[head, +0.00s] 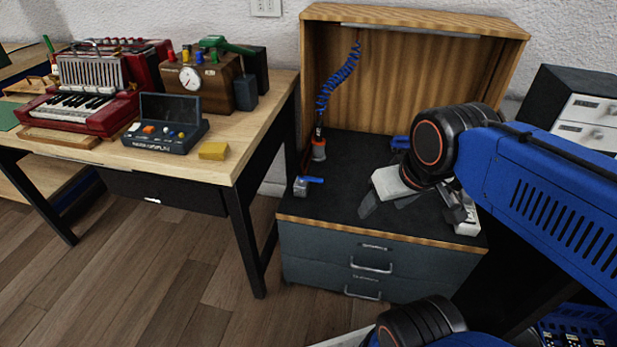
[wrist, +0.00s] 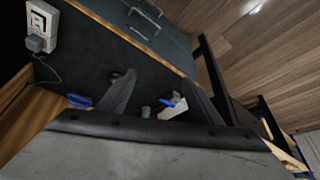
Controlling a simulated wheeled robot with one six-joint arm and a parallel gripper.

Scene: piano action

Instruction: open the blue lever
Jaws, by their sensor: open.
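A small grey valve (head: 301,188) stands on the black top of the drawer cabinet, near its left front edge. Its blue lever (head: 313,180) lies about level and points to the right. My gripper (head: 400,208) is open and empty over the cabinet top, to the right of the valve and apart from it. In the wrist view the two dark fingers (wrist: 160,85) are spread. The blue lever (wrist: 167,104) shows beyond and between them, close to the right finger in the picture. Part of the valve is hidden by the gripper there.
Another blue part (head: 400,142) lies further back on the cabinet top. A red-based tool (head: 318,148) hangs on a blue coiled cord (head: 338,82) behind the valve. A white socket box (head: 466,222) stands at the right front. The wooden hood (head: 415,12) encloses the back.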

